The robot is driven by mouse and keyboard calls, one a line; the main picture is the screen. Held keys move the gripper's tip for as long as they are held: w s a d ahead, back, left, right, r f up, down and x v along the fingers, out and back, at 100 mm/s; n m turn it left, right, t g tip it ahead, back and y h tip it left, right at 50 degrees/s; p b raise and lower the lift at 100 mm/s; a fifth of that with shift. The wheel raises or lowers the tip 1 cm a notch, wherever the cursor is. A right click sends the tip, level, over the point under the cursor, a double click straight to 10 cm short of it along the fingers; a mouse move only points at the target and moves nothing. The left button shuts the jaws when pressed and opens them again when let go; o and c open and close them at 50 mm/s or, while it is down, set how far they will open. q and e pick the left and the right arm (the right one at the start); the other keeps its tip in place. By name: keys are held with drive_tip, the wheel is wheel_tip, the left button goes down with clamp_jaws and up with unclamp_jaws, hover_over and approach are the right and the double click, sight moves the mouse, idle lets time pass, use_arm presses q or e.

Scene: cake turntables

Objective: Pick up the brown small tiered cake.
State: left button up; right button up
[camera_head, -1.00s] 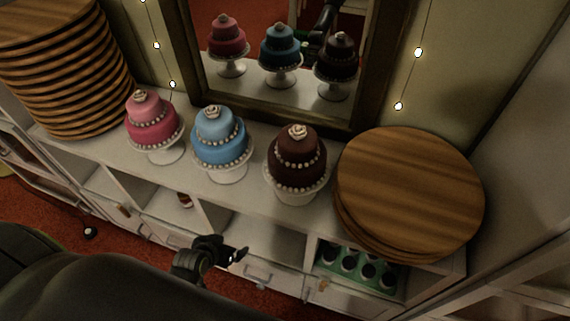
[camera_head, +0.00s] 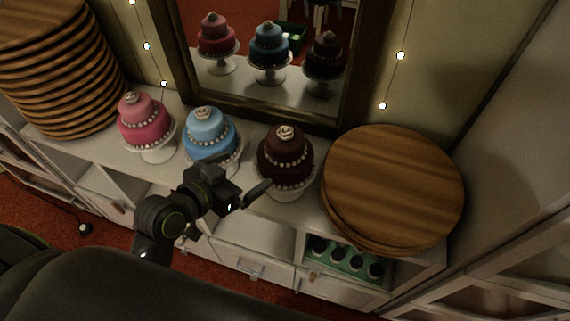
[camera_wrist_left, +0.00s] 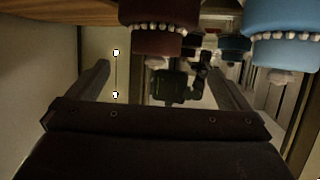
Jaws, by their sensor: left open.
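The brown small tiered cake (camera_head: 284,155) has two tiers, white pearl borders and a pale rose on top. It stands upright on a white pedestal stand on the counter, right of the blue cake (camera_head: 210,135). My left gripper (camera_head: 240,182) is open and empty, in front of the counter between the blue and brown cakes, apart from the brown one. In the left wrist view, which looks upside down, the brown cake (camera_wrist_left: 157,35) is at the top beyond the open fingers (camera_wrist_left: 157,70), and the blue cake (camera_wrist_left: 283,35) is at the right.
A pink cake (camera_head: 143,122) stands further left. Stacked round wooden boards (camera_head: 395,185) lie close right of the brown cake, and a taller stack (camera_head: 60,75) is at far left. A framed mirror (camera_head: 265,95) is behind the cakes. Shelves lie below the counter (camera_head: 222,190).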

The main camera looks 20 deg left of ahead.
sight(275, 151)
use_arm(q)
drive_tip(key=p+x, duration=0.1)
drive_tip(key=x, duration=0.8)
drive_tip(key=shift+w+d+f+p, duration=0.1)
drive_tip(key=shift+w+p, duration=0.2)
drive_tip(key=shift+p, duration=0.05)
drive_tip(key=shift+w+d+p, duration=0.25)
drive_tip(key=shift+w+p, duration=0.1)
drive_tip(key=shift+w, duration=0.05)
drive_tip(key=p+x, duration=0.1)
drive_tip(key=x, duration=0.2)
drive_tip(key=shift+d, duration=0.2)
drive_tip(key=shift+w+d+f, duration=0.15)
drive_tip(key=shift+w+f, duration=0.2)
drive_tip(key=shift+w, duration=0.15)
drive_tip(key=c, duration=1.6)
drive_tip(key=shift+r, duration=0.1)
drive_tip(key=shift+c, duration=0.7)
